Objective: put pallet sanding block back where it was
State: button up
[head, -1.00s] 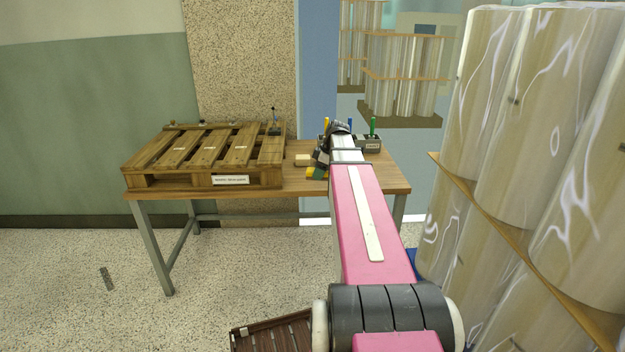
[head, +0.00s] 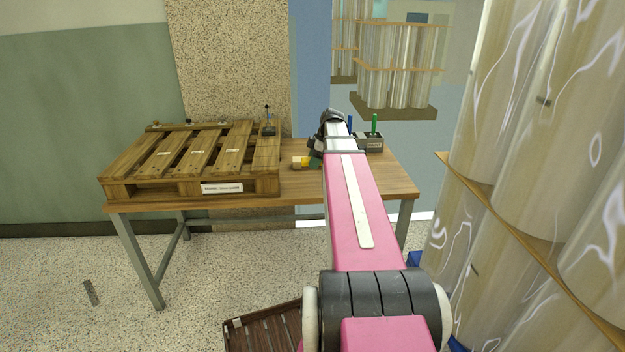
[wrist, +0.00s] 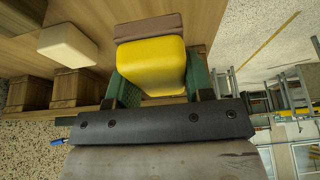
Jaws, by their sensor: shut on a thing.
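The sanding block, yellow with a brown layer on one face (wrist: 150,62), is held between the green fingers of my gripper (wrist: 152,80) in the wrist view. In the head view, the yellow block (head: 306,161) shows at the end of my arm, over the right part of the table (head: 350,187); my arm partly hides the gripper. I cannot tell whether the block touches the tabletop. A cream block (wrist: 67,45) lies on the table close by, left of the held block in the wrist view; it also shows beside it in the head view (head: 296,163).
A wooden pallet (head: 190,155) with a white label covers the table's left part. A dark bin (head: 370,143) with upright green and blue items stands behind my arm. Tall wrapped stacks (head: 540,130) rise close on the right. A brown slatted thing (head: 265,330) lies on the floor.

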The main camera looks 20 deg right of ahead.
aim_at(310, 184)
jog(key=shift+f, duration=3.9)
jog(key=o, duration=1.2)
jog(key=shift+f, duration=0.1)
jog(key=shift+c, duration=0.2)
jog(key=v, duration=1.2)
jog(key=shift+s, duration=0.1)
